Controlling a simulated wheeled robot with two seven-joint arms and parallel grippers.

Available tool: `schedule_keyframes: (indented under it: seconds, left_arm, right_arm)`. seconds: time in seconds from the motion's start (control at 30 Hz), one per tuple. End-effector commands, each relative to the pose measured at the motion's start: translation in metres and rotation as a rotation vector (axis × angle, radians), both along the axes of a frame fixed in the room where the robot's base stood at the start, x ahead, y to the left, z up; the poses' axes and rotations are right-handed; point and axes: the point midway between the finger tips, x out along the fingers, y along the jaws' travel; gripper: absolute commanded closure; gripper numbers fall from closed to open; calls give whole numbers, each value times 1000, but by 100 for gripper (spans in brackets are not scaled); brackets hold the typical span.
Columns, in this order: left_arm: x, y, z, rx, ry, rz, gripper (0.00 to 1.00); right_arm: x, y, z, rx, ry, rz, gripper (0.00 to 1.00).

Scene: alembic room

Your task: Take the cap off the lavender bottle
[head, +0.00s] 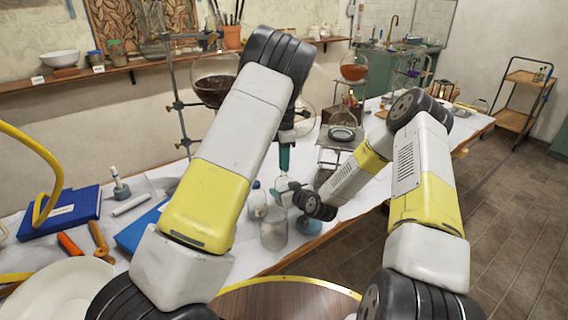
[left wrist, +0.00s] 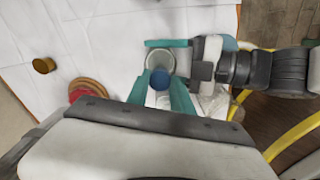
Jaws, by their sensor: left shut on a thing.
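My left gripper (head: 285,157) points down over the table, at the end of the arm coming in from the left. In the left wrist view its teal fingers (left wrist: 160,84) are shut on a round blue cap (left wrist: 160,78). A pale round rim (left wrist: 159,58) shows beside the cap; I cannot tell whether it belongs to the lavender bottle. The bottle's body is not clear in either view. My right gripper (head: 286,194) reaches in low, just below the left one. One teal finger of it shows beside the pale rim in the left wrist view (left wrist: 166,43); its other finger is hidden.
A clear glass jar (head: 273,235) and a small bottle (head: 257,203) stand close beside the grippers. A stand with a dark round flask (head: 214,90) is behind.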

Motion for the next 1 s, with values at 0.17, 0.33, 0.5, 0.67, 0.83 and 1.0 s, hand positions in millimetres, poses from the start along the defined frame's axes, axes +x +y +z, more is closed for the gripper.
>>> schedule_keyframes:
  seconds: [0.17,0.33,0.5,0.67,0.83,1.0]
  left_arm:
    - [0,0,0,0,0,0,100]
    - [0,0,4,-1,-1,0,100]
    - [1,-1,23,-2,-4,-1,100]
    - [0,0,39,-1,-1,-1,100]
    - [0,0,40,0,1,0,100]
    - [0,0,40,0,0,0,100]
  right_arm:
    - [0,0,0,0,0,0,100]
    - [0,0,0,0,0,0,100]
    - [0,0,0,0,0,0,100]
    - [0,0,0,0,0,0,100]
    - [0,0,0,0,0,0,100]
    - [0,0,0,0,0,0,16]
